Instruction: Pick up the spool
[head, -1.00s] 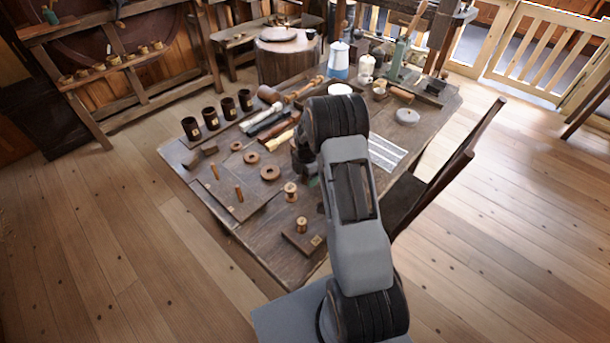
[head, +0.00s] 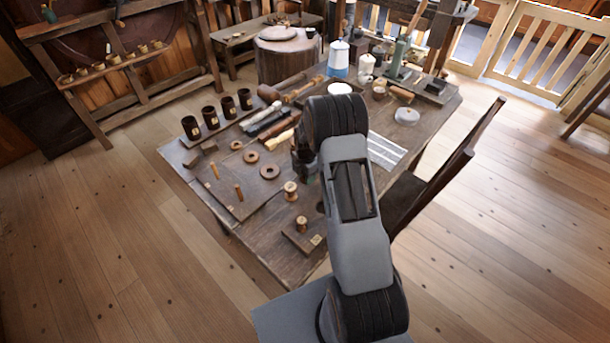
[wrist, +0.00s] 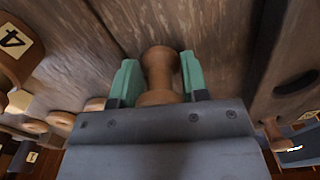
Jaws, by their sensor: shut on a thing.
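In the wrist view my gripper (wrist: 159,62) has its two green fingers on either side of a turned wooden spool (wrist: 158,72) and is shut on it. The spool has a narrow waist and wider ends; its near end is partly hidden by the gripper body. In the head view my arm covers the fingertips, and I cannot make out the held spool there. A pale wooden spool (head: 290,190) stands on the table just in front of the wrist. Another small spool (head: 302,224) stands on a dark tagged block.
The worktable (head: 262,230) has a board with two upright pegs (head: 239,193) and several wooden rings (head: 270,172) on the left. Several dark cups (head: 190,127) stand behind them. Tools (head: 270,123) lie farther back. A chair (head: 455,160) is at the right.

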